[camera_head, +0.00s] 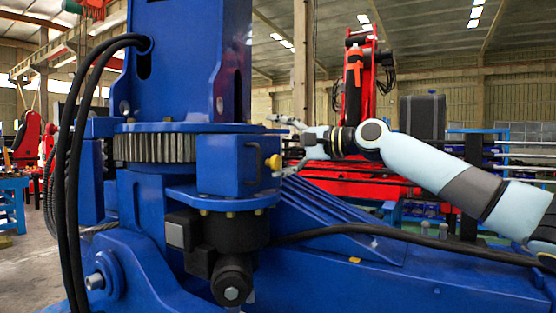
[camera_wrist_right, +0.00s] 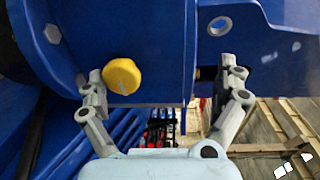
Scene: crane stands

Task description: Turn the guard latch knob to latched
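In the right wrist view the knob (camera_wrist_right: 122,76) is round and sits on the blue face, close to the left finger. My right gripper (camera_head: 276,146) is open, with its fingers spread above and below the knob's height. In the wrist view the gripper (camera_wrist_right: 163,76) straddles the housing edge, and the knob lies off-centre between the fingers. I cannot tell whether a finger touches it. The knob's setting is not readable. My left gripper is not in view.
A blue crane column (camera_head: 188,60) with a toothed ring (camera_head: 155,148) fills the left and middle. Black hoses (camera_head: 72,170) hang at left, and another cable (camera_head: 400,236) crosses low right. Red machinery (camera_head: 360,85) stands behind. Wooden pallets (camera_wrist_right: 265,125) show below the gripper.

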